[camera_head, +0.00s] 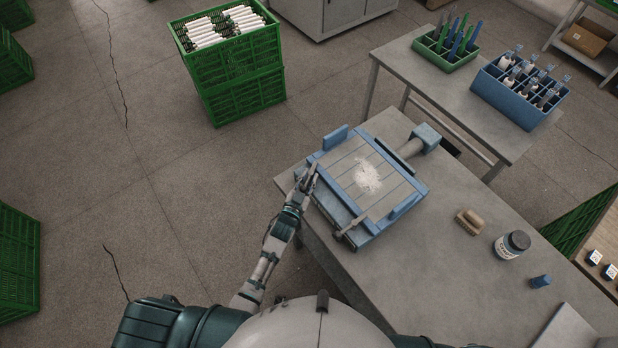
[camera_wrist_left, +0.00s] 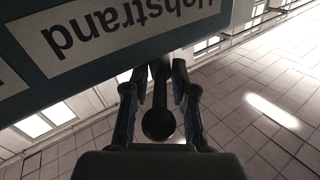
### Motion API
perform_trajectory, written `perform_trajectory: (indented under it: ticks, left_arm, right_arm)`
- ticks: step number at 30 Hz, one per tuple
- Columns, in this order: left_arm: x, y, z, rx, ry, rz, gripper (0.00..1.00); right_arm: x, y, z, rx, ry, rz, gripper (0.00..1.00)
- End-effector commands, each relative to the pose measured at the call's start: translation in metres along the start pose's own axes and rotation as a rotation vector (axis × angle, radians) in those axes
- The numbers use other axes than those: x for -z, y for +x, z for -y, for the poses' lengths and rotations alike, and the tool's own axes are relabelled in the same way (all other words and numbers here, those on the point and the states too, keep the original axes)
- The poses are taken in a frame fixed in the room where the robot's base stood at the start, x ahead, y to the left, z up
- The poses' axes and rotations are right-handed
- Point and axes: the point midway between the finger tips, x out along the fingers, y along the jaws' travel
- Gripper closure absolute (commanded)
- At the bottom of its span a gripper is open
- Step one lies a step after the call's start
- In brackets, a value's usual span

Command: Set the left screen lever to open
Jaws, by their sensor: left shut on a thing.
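The blue machine (camera_head: 378,226) with a slatted grey top sits on the near table's left part. My left gripper (camera_head: 308,178) is at the machine's left side, by its blue edge. In the left wrist view, the fingers of my left gripper (camera_wrist_left: 158,78) are closed in around a dark lever with a round knob (camera_wrist_left: 158,124), below a blue panel with a white label (camera_wrist_left: 125,28). In the head view the gripper hides this lever. My right gripper is not in view.
A grey lever (camera_head: 352,226) sits at the machine's near corner. White fluff (camera_head: 368,177) lies on the slats. A brush (camera_head: 470,221), a jar (camera_head: 511,245) and a small blue object (camera_head: 540,281) stand right on the table (camera_head: 450,290).

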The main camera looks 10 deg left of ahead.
Motion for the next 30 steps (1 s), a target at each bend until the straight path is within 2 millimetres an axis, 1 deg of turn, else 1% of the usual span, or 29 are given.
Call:
perform_trajectory:
  ticks: [1,4,5,6,14,17,20,27,30]
  left_arm:
    - [-0.007,-0.003,-0.001,-0.002,0.004,0.015,1.00]
    - [-0.007,-0.003,-0.001,-0.003,0.004,0.015,1.00]
    - [-0.007,-0.003,-0.001,-0.003,0.004,0.015,0.69]
    - [-0.007,-0.003,-0.001,-0.003,0.004,0.014,0.63]
    - [-0.003,-0.001,-0.001,-0.002,0.002,0.007,0.63]
    - [-0.003,-0.006,-0.001,-0.002,0.001,0.006,0.63]
    - [-0.004,-0.019,-0.001,-0.002,0.001,0.007,0.63]
    - [-0.004,-0.073,-0.001,-0.002,0.001,0.010,0.63]
    - [-0.005,-0.093,-0.001,-0.003,0.002,0.010,0.63]
  right_arm:
    - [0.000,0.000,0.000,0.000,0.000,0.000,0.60]
    - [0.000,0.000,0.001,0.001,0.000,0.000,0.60]
    - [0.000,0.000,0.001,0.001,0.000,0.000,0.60]
    - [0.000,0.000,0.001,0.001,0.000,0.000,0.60]
    - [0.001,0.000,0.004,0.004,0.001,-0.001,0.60]
    - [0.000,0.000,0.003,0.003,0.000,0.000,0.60]
    - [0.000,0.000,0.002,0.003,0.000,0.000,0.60]
    - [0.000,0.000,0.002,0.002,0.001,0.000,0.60]
    - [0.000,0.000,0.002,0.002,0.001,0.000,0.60]
